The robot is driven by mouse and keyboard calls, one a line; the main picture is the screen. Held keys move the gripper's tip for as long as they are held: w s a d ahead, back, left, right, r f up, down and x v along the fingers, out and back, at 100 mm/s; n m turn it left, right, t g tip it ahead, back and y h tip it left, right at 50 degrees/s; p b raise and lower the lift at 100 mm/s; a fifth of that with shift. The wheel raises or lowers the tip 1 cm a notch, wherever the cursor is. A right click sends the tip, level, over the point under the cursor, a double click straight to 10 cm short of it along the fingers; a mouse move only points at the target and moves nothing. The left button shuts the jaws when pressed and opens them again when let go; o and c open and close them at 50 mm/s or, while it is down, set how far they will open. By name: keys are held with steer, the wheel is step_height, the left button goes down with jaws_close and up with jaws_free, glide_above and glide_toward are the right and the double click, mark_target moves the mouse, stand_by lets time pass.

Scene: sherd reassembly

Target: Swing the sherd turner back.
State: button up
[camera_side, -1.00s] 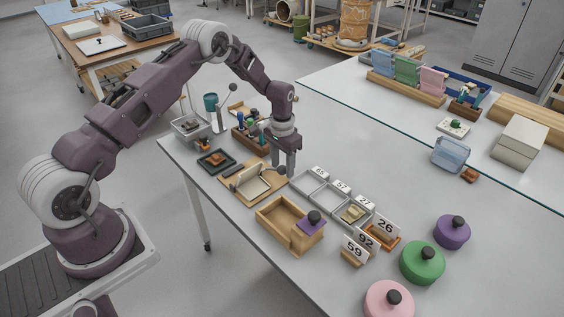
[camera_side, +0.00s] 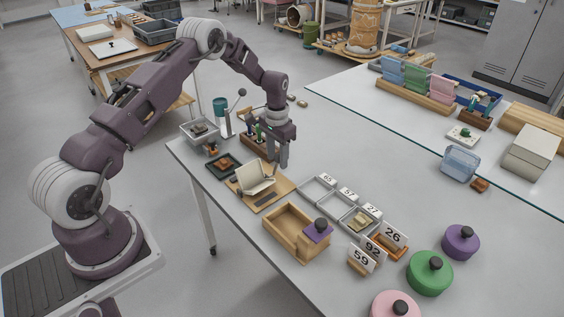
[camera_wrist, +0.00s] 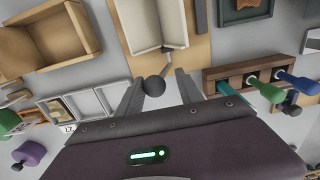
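The sherd turner is a light wooden board (camera_side: 283,187) with a cream, two-sided folding tray (camera_side: 256,179) on it. The tray stands open like a V, and a dark strip (camera_side: 265,199) shows on the board's near side. In the wrist view the cream tray (camera_wrist: 143,22) is at the top, with a short lever ending in a dark ball knob (camera_wrist: 154,86). My gripper (camera_side: 279,162) points down at the turner's right end. In the wrist view its fingers (camera_wrist: 159,76) are apart, with the knob between them and gaps showing; I see no clear contact.
A tool rack (camera_wrist: 235,80) stands close beside my gripper. An open wooden box (camera_side: 283,238) is in front of the turner. Grey compartments (camera_side: 338,203) with number cards lie to the right. A dark tray (camera_side: 213,168) lies to the left.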

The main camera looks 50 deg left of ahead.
steer(key=shift+a+r, duration=0.15)
steer(key=shift+a, duration=0.95)
steer(key=shift+a+f, duration=0.15)
steer(key=shift+a, duration=0.65)
steer(key=shift+a+f, duration=0.15)
steer(key=shift+a, duration=0.6)
steer(key=shift+a+f, duration=0.45)
steer(key=shift+a, duration=0.25)
steer(key=shift+a+f, duration=0.4)
steer(key=shift+a, duration=0.3)
steer(key=shift+s+a+f, duration=0.15)
steer(key=shift+a+f, duration=0.7)
steer(key=shift+f, duration=0.2)
steer(key=shift+a+r, duration=0.15)
steer(key=shift+r, duration=1.3)
steer(key=shift+d+r, duration=0.2)
steer(key=shift+r, duration=1.25)
